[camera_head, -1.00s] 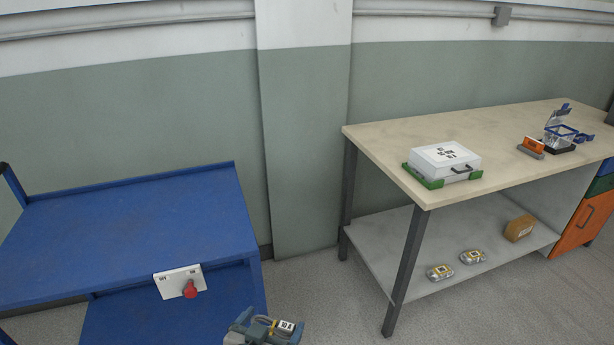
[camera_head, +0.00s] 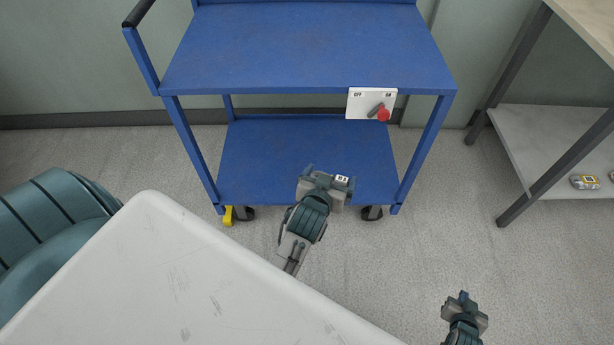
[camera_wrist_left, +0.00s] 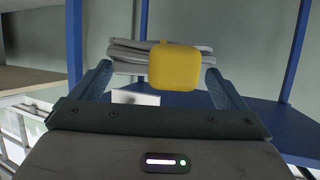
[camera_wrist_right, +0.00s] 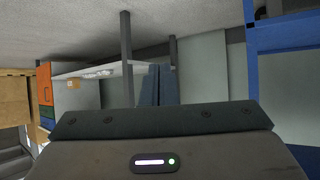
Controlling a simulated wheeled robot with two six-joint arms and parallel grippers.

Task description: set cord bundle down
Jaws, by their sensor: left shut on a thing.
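The cord bundle (camera_wrist_left: 125,56) shows in the left wrist view as looped grey cord with a yellow block (camera_wrist_left: 174,66) in front of it. My left gripper (camera_head: 328,176) is shut on it, with one finger at each side of the loops. In the head view the bundle is mostly hidden by the gripper; a small white tag (camera_head: 342,179) shows there. The gripper appears in front of the blue trolley's lower shelf (camera_head: 260,160); its height is hard to tell. My right gripper (camera_head: 463,299) is at the lower right, empty, its fingers together in the right wrist view (camera_wrist_right: 160,68).
The trolley's top shelf (camera_head: 310,45) is bare. A workbench with a grey lower shelf (camera_head: 560,145) stands at the right. Open floor lies between them.

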